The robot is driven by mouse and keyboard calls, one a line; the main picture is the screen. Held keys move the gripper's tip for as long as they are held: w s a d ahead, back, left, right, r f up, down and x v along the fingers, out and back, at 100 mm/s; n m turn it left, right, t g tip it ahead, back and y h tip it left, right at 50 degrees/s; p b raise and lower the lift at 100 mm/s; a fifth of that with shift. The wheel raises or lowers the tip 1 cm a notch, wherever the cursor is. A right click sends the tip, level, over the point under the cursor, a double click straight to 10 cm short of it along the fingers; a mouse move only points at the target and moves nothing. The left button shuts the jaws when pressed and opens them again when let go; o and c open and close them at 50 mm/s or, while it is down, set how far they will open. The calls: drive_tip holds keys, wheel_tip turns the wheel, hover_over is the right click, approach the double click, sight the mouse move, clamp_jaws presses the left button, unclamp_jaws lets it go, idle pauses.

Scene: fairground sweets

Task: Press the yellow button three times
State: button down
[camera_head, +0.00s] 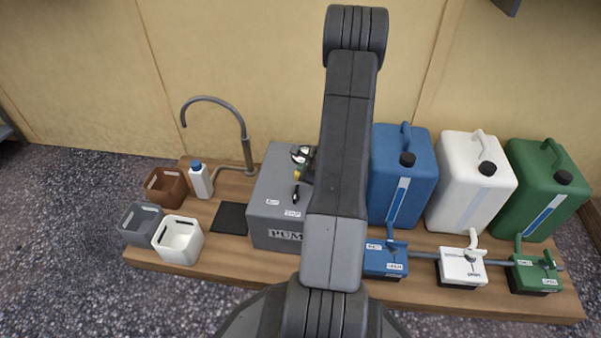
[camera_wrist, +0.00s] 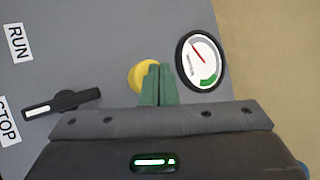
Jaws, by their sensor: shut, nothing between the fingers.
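The yellow button (camera_wrist: 143,74) is a round knob on the grey pump box (camera_wrist: 90,50), and my shut green fingers cover part of it in the wrist view. My gripper (camera_wrist: 156,84) has its two fingers together with nothing between them. The fingertips overlap the button's right side; I cannot tell whether they touch it. In the head view a small bit of the yellow button (camera_head: 297,175) shows beside my arm on top of the pump box (camera_head: 265,205).
A gauge (camera_wrist: 202,60) sits right of the button, and a black RUN/STOP lever (camera_wrist: 62,103) to its left. Blue (camera_head: 402,180), white (camera_head: 470,185) and green (camera_head: 547,190) canisters stand at right. A tap (camera_head: 246,150), white bottle (camera_head: 200,181) and several small bins stand left.

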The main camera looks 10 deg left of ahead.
drive_tip(key=shift+f, duration=0.65)
idle(0.3)
drive_tip(key=shift+r, duration=0.15)
drive_tip(key=shift+r+p, duration=0.65)
drive_tip(key=shift+r, duration=0.45)
drive_tip(key=shift+r+p, duration=1.65)
drive_tip(key=shift+r, duration=0.85)
drive_tip(key=shift+s, duration=0.1)
